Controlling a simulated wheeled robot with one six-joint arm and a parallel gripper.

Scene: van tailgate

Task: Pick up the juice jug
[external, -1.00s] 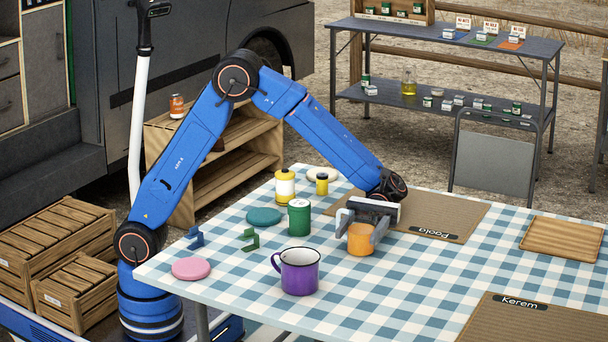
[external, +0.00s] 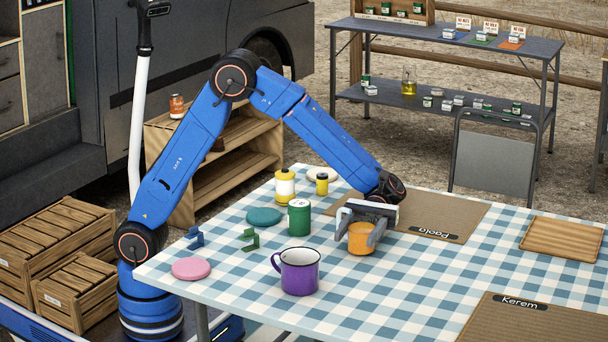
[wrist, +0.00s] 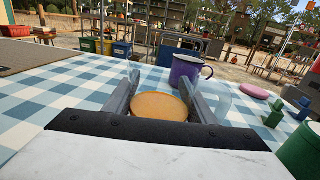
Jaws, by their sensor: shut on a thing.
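The juice jug (external: 361,240) stands on the checked tablecloth at the near edge of a brown mat, its contents orange. My gripper (external: 360,229) is around it from above, with a finger on each side, shut on it. In the wrist view the orange round top of the juice jug (wrist: 158,106) lies between the two fingers of my gripper (wrist: 160,92), and clear, glass-like parts show beside the fingers. The jug looks upright. Whether its base touches the table is hard to tell.
A purple mug (external: 299,271) stands near the jug, to its left and front. A green canister (external: 299,217), a yellow-and-white bottle (external: 285,187) and a small yellow pot (external: 322,184) stand further left. A wooden tray (external: 561,238) lies at the right. Checked cloth to the jug's right is clear.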

